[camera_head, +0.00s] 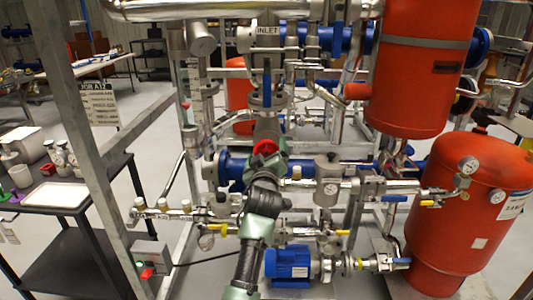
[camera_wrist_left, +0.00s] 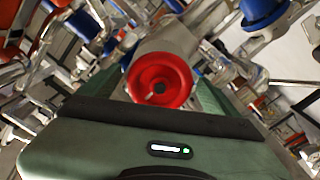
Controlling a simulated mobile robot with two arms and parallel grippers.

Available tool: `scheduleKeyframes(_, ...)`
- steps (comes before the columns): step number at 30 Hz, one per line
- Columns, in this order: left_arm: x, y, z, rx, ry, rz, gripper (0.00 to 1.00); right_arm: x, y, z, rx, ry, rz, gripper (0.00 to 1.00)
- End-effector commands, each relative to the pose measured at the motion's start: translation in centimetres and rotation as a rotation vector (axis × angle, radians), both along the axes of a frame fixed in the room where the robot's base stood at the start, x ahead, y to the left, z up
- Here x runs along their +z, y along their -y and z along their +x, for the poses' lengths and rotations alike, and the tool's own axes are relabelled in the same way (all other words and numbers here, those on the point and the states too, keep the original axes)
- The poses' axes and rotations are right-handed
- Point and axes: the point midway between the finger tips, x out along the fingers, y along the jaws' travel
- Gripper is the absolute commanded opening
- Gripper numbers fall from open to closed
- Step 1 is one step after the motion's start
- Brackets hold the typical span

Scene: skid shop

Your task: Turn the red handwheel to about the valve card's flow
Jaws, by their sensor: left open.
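The red handwheel (camera_head: 265,147) sits on the pipework in the middle of the head view. In the left wrist view the handwheel (camera_wrist_left: 146,77) faces the camera, round with a dark hub and a small pale mark. My left gripper (camera_head: 267,157) is open at the wheel, its dark green body partly covering the wheel's lower part. I cannot tell whether the fingers touch the rim. A card headed "JOB A12" (camera_head: 99,104) hangs at the left; its smaller lines are too small to read, and I cannot tell if it is the valve card. My right gripper is out of view.
A grey frame post (camera_head: 85,120) stands at the left. A dark side table (camera_head: 62,235) holds a white tray (camera_head: 56,195) and small items. Large red tanks (camera_head: 465,225) stand at the right. A blue motor (camera_head: 288,263) is low beside my arm, and pipes crowd the wheel.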

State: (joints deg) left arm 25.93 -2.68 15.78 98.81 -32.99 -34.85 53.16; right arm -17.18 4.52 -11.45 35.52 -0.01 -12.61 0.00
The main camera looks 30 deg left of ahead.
Motion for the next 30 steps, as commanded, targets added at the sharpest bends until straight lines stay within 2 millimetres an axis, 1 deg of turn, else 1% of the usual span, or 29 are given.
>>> scheduleKeyframes(4, -0.3, 1.0, -1.4, -0.001, -0.001, -0.002, 0.92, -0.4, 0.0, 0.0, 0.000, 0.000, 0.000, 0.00)
scheduleKeyframes(12, -0.3, 3.3, -5.3, -0.002, -0.001, -0.003, 0.92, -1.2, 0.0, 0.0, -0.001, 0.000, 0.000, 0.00)
scheduleKeyframes(15, -0.2, 3.8, -6.1, -0.001, -0.002, -0.002, 0.92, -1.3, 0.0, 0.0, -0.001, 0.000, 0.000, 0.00)
scheduleKeyframes(19, -0.2, 4.0, -6.5, -0.001, -0.003, -0.002, 0.92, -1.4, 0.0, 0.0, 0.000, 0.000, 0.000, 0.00)
scheduleKeyframes(30, -0.1, 4.0, -6.5, 0.000, -0.002, -0.001, 0.92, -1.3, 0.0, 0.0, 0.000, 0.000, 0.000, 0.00)
